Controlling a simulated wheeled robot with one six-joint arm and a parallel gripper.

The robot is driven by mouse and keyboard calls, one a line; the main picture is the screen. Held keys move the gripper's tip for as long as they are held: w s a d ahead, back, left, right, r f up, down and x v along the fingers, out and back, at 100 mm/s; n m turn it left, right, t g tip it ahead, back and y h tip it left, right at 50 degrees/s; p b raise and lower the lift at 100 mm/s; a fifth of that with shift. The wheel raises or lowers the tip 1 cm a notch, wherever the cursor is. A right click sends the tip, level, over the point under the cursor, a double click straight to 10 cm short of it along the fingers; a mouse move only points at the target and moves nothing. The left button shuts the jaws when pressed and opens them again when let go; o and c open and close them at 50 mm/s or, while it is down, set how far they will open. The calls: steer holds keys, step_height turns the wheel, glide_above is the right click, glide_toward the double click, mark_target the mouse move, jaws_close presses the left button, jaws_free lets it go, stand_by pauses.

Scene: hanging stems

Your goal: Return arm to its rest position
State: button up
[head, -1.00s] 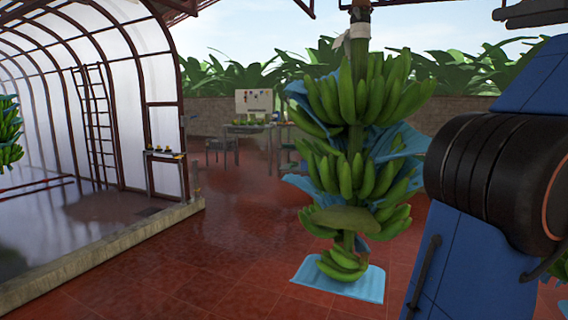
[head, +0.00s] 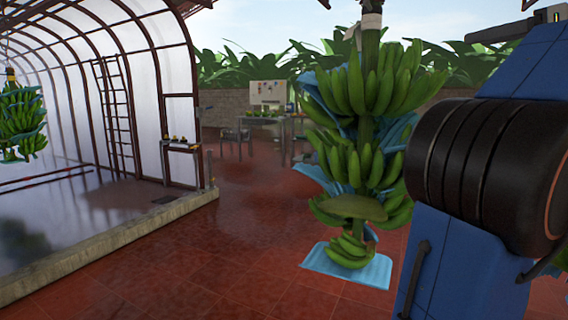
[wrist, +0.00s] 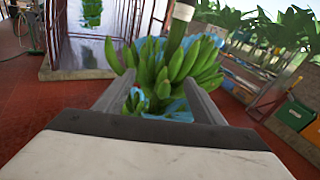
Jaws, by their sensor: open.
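My gripper (wrist: 156,100) shows in the wrist view with its two grey fingers spread apart, open and holding nothing. Beyond the fingers hangs a green banana bunch (wrist: 165,68) with blue sheets between its hands; whether the fingertips touch it I cannot tell. In the head view a banana bunch (head: 362,165) hangs upright from its stem, right of the middle. My blue and black arm fills the right side of the head view, close to that bunch. My gripper is not visible in the head view.
Another banana bunch (head: 22,122) hangs at the far left. A low concrete kerb (head: 110,240) edges the arched shed. A table (head: 265,120) stands at the back. Bins (wrist: 295,115) stand at the right in the wrist view. Red tiled floor (head: 200,270) is clear in front.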

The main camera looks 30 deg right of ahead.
steer(key=w+a+f+n+g+y, duration=0.1)
steer(key=w+a+f+n+g, duration=0.25)
steer(key=w+a+f, duration=0.5)
steer(key=w+a+f+n+g+y, duration=0.15)
steer(key=w+a+f+n, duration=0.35)
steer(key=a+f, duration=0.5)
steer(key=w+a+f+n+g, duration=0.2)
steer(key=a+f+n, duration=0.1)
steer(key=a+f, duration=0.55)
steer(key=s+a+f+n+g+h, duration=0.1)
steer(key=s+a+f+n, duration=0.3)
steer(key=f+n, duration=0.3)
steer(key=s+a+f+n+g+h, duration=0.2)
steer(key=s+a+f+n, duration=0.3)
steer(key=f, duration=1)
steer(key=s+a+f+n+g+h, duration=0.1)
steer(key=s+a+f+n, duration=0.4)
steer(key=f+n, duration=0.5)
step_height(320, 180, down, 2)
steer(key=shift+s+a+g, duration=0.2)
steer(key=shift+s+g, duration=0.3)
steer(key=shift+s, duration=0.2)
